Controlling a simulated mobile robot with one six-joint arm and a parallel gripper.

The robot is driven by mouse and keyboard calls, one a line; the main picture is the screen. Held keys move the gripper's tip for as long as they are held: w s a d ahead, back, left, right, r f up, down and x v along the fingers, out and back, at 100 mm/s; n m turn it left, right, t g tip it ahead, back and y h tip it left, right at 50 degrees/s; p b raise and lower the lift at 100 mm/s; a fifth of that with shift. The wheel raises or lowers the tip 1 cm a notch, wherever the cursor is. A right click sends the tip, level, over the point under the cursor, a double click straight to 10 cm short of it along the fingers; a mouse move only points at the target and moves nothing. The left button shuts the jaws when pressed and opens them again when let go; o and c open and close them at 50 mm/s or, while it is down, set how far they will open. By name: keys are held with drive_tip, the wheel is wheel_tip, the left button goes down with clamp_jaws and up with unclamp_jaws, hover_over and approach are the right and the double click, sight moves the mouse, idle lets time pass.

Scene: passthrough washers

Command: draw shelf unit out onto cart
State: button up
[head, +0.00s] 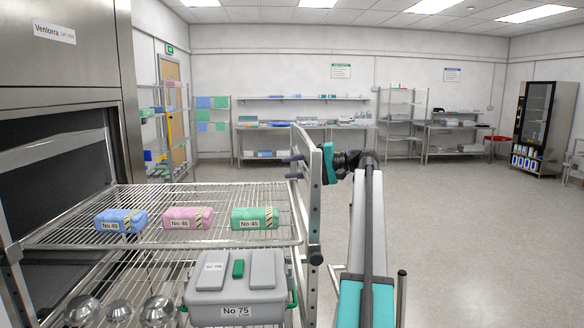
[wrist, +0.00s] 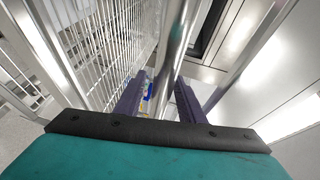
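The shelf unit (head: 160,241) is a wire rack at the left, partly against the dark open chamber of the washer (head: 50,45). Its upper shelf bears a blue pack (head: 121,220), a pink pack (head: 188,217) and a green pack (head: 255,218). Below are a grey lidded box (head: 236,290) and round metal bowls (head: 120,314). My gripper (head: 293,168) is at the upright frame on the rack's right end. In the wrist view its purple fingers (wrist: 160,90) are apart, with a metal bar (wrist: 175,50) between them and a gap beside it. I cannot tell the cart apart from the rack's frame.
Open grey floor (head: 470,220) lies to the right. Benches (head: 305,125) and racks line the far wall.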

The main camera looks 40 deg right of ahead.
drive_tip(key=shift+w, duration=0.1)
clamp_jaws()
idle(1.4)
